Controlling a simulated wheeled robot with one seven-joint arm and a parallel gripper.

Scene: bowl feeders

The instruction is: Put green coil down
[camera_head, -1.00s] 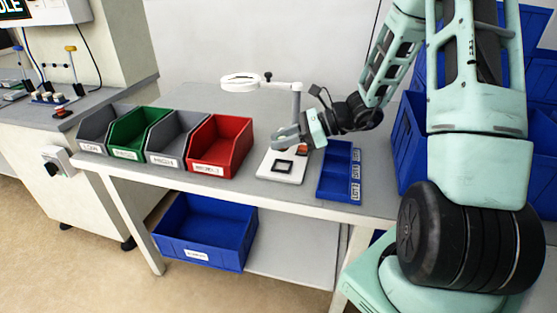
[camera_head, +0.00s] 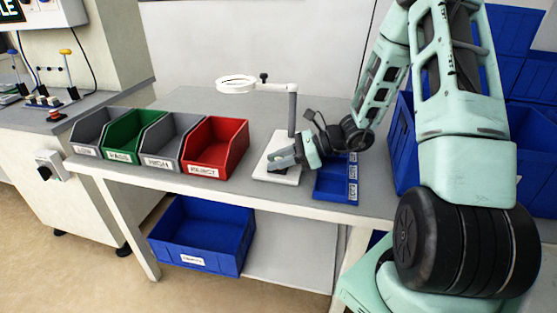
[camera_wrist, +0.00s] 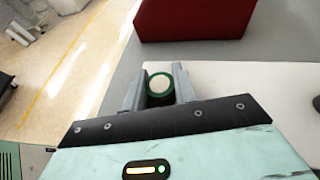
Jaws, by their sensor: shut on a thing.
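The green coil (camera_wrist: 159,86) shows in the wrist view as a green ring with a pale round centre. It sits between the two grey fingers of my gripper (camera_wrist: 158,87), which is shut on it. In the head view my gripper (camera_head: 283,158) is low over the white plate (camera_head: 286,178) on the bench. The coil cannot be made out there, and the gripper hides the plate's dark square. I cannot tell whether the coil touches the plate.
A red bin (camera_head: 217,148) stands left of the plate, beside grey and green bins (camera_head: 126,132). A blue divided tray (camera_head: 335,182) lies close on the right. A magnifier lamp (camera_head: 237,85) on a post (camera_head: 292,112) rises behind the plate. Blue bins (camera_head: 405,145) stand further right.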

